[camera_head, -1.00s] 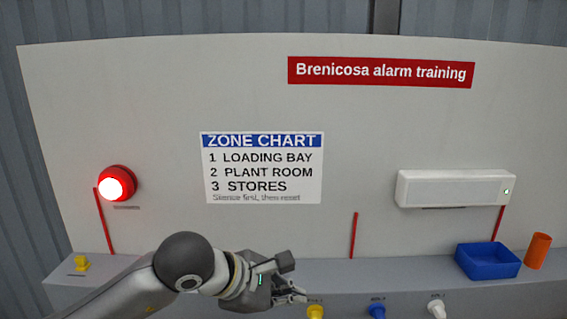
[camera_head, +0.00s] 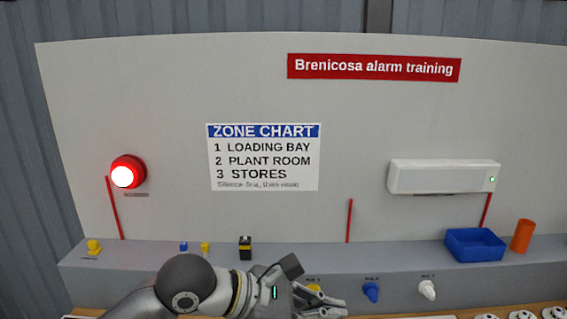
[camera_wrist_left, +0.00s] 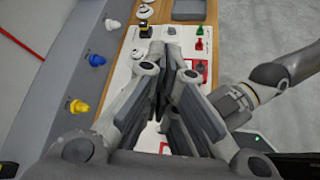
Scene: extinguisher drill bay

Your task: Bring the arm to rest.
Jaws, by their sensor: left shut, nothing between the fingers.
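My left arm (camera_head: 172,290) comes in low across the head view, in front of the grey ledge. My left gripper (camera_head: 328,302) is shut and empty, beside the yellow knob on the ledge's front, which it partly hides. In the left wrist view its fingers (camera_wrist_left: 170,58) lie close together over a white board. Part of another arm of mine (camera_wrist_left: 280,80) shows at the right of that view.
A blue knob (camera_head: 371,292) and a white knob (camera_head: 427,290) stick out of the ledge front. A blue tray (camera_head: 474,246) and an orange cup (camera_head: 522,236) stand at the right. The red lamp (camera_head: 128,172) is lit. Small coloured pieces lie on the board (camera_wrist_left: 199,85).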

